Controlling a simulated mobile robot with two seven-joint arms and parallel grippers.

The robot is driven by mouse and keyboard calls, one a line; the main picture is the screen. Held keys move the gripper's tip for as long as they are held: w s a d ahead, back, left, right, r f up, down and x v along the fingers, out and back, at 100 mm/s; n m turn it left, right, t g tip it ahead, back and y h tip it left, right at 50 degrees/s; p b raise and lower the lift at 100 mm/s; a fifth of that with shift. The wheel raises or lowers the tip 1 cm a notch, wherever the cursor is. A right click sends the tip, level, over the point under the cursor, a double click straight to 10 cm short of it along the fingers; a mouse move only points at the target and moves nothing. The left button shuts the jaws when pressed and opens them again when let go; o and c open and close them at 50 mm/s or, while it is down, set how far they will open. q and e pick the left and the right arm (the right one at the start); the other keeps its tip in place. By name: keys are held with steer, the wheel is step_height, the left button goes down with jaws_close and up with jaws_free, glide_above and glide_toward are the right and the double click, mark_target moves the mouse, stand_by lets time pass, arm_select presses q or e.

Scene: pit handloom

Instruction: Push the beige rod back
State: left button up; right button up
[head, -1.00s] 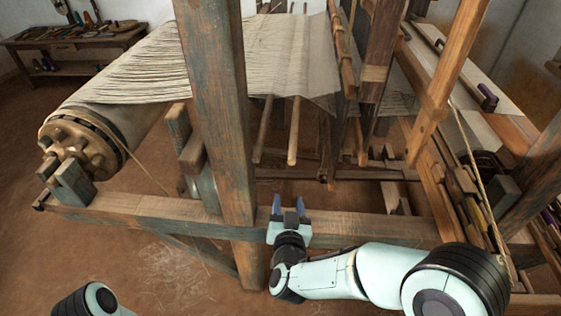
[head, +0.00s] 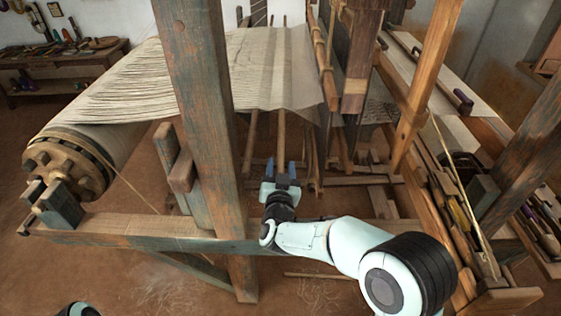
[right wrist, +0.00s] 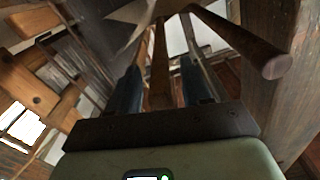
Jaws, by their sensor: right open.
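A beige rod (head: 281,135) hangs below the cloth, its lower end at my right gripper (head: 281,168). The gripper is open, with one blue finger on each side of the rod. In the right wrist view the rod (right wrist: 160,65) runs between the two open fingers (right wrist: 163,88); I cannot tell whether either touches it. A second, darker rod (head: 251,142) hangs to the left in the head view. A thick round-ended rod (right wrist: 240,40) shows to the right of the fingers in the wrist view. My left gripper is out of view.
A thick upright post (head: 200,120) stands left of my right gripper. A low crossbeam (head: 130,228) runs in front, beneath my right arm. The striped cloth (head: 265,70) spreads above the rods. Wooden frame parts (head: 370,180) lie to the right of the gripper.

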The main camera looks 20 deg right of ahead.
steer(key=shift+x, duration=0.85)
jaws_close()
steer(key=a, duration=0.2)
steer(key=w+a, duration=0.1)
steer(key=a, duration=0.1)
steer(key=shift+w+a+p, duration=0.1)
steer(key=shift+a+p, duration=0.15)
steer(key=shift+p, duration=0.1)
jaws_free()
steer(key=shift+a, duration=0.1)
